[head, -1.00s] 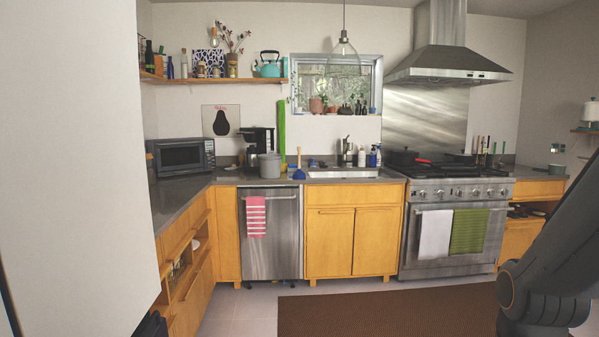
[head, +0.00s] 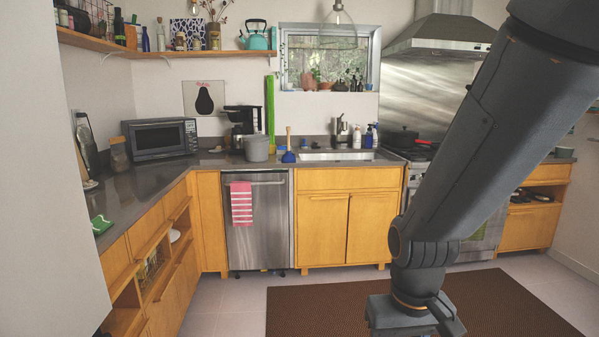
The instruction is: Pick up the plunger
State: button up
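The plunger (head: 289,156) has a dark blue cup and a thin upright handle. It stands on the grey counter, just left of the sink, above the right edge of the dishwasher. My arm crosses the right side of the head view, and its lower links reach down to the bottom edge.
A grey pot (head: 256,148) and a coffee maker stand left of the plunger. The sink (head: 336,155) is to its right. A brown rug (head: 330,305) lies on the floor. A white panel (head: 45,200) fills the left edge.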

aim_at(287, 157)
jog(key=u, duration=0.25)
jog(key=i, duration=1.75)
jog(key=z, duration=0.35)
jog(key=i, duration=1)
jog(key=z, duration=0.35)
